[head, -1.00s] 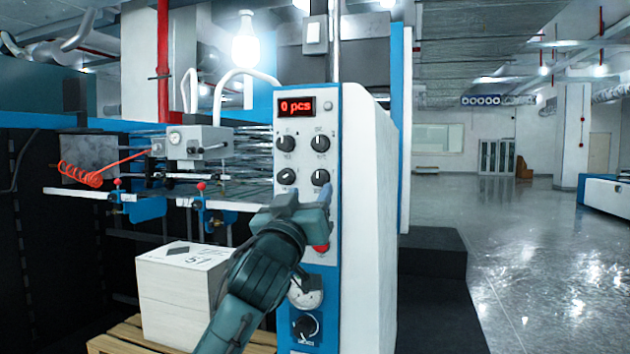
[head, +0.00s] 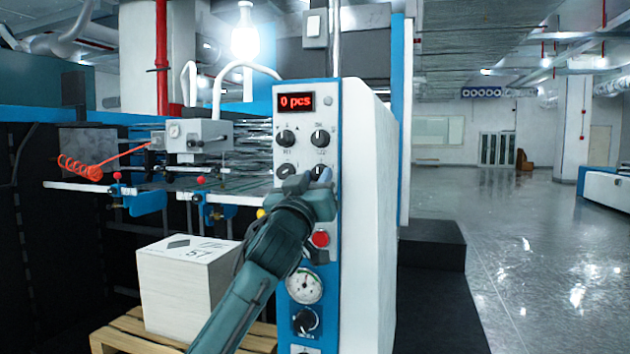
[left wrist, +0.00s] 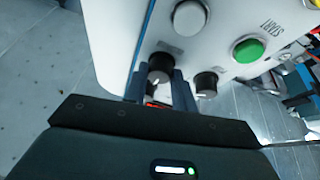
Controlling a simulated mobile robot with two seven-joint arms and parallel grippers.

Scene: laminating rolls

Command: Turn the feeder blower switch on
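The control panel (head: 290,230) is on the front of a white and blue machine. It has a red "0 pcs" display (head: 295,101) and two rows of black knobs below it. My left gripper (head: 312,180) is at the lower right knob (head: 319,170) and partly hides it. In the left wrist view, its two fingers (left wrist: 159,88) stand apart on either side of this black knob (left wrist: 160,66); firm contact cannot be told. Another black knob (left wrist: 206,84) is beside them. The labels are too small to read, so I cannot tell which is the feeder blower switch. My right gripper is not in view.
Near the gripper are a green START button (left wrist: 249,49), a grey button (left wrist: 190,18) and a red button (head: 320,239). A gauge (head: 305,286) and a larger knob (head: 305,320) are lower. A paper stack (head: 180,290) stands on a pallet (head: 125,335). The floor (head: 520,240) at right is clear.

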